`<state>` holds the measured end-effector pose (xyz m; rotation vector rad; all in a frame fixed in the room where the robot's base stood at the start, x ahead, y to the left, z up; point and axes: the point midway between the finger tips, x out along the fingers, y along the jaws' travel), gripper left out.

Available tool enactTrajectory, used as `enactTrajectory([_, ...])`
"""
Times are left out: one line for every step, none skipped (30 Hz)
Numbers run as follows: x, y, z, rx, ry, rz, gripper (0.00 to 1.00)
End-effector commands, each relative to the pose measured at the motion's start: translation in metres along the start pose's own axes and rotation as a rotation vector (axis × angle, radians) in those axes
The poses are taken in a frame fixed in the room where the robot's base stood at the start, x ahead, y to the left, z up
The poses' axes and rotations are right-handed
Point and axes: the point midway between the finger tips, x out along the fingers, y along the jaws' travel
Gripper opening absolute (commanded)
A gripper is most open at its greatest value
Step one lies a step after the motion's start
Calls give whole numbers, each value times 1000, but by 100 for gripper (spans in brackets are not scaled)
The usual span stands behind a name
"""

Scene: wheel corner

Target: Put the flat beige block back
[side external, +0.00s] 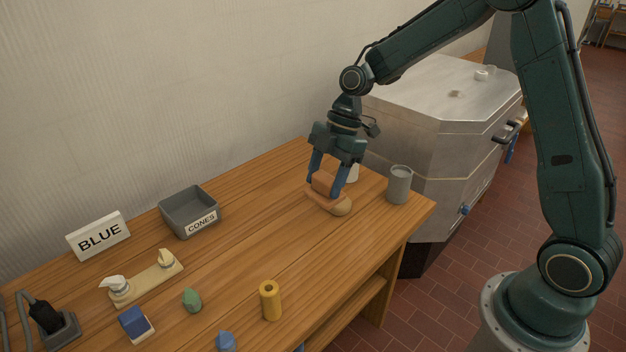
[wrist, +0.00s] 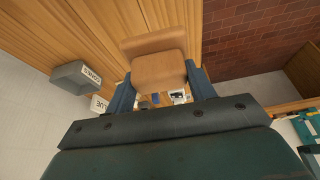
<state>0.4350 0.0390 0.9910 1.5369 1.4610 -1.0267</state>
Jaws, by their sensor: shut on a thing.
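My gripper (side external: 325,184) is low over the far right end of the wooden table, shut on a block. I take this for the flat beige block (side external: 322,181); it looks orange-tan here. In the wrist view the block (wrist: 158,68) fills the space between the two blue fingers. Directly below it in the side view is a low tan piece with a rounded, paler end (side external: 341,208). I cannot tell whether the block touches this piece or is part of it.
A grey cup (side external: 399,185) stands close to the right of my gripper, and a pale object (side external: 352,173) is partly hidden behind it. A grey CONES bin (side external: 190,213), BLUE sign (side external: 98,236), beige stand (side external: 145,279) and yellow cylinder (side external: 270,300) are further left. The table's middle is clear.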

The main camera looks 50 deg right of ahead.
Motion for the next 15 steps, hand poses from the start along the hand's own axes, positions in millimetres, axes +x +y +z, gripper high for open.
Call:
enactTrajectory([7,-1,2,1,1,-4,36])
enactTrajectory([11,-1,4,1,1,-5,36])
enactTrajectory([17,-1,6,1,0,-4,36])
enactTrajectory([22,-1,9,1,0,-5,36])
enactTrajectory([27,-1,11,2,0,-5,36])
enactTrajectory([34,-1,14,2,1,-6,36])
enactTrajectory([39,-1,16,1,1,-6,36])
enactTrajectory([44,-1,18,1,0,-6,36])
enactTrajectory([51,-1,21,1,0,-5,36])
enactTrajectory([57,-1,23,1,0,-5,36])
enactTrajectory([62,-1,25,0,0,-6,36])
enactTrajectory([69,-1,28,1,0,-5,36])
enactTrajectory([74,-2,30,1,0,-6,36])
enactTrajectory([80,-1,32,0,0,-5,36])
enactTrajectory([87,-1,36,0,0,-6,36])
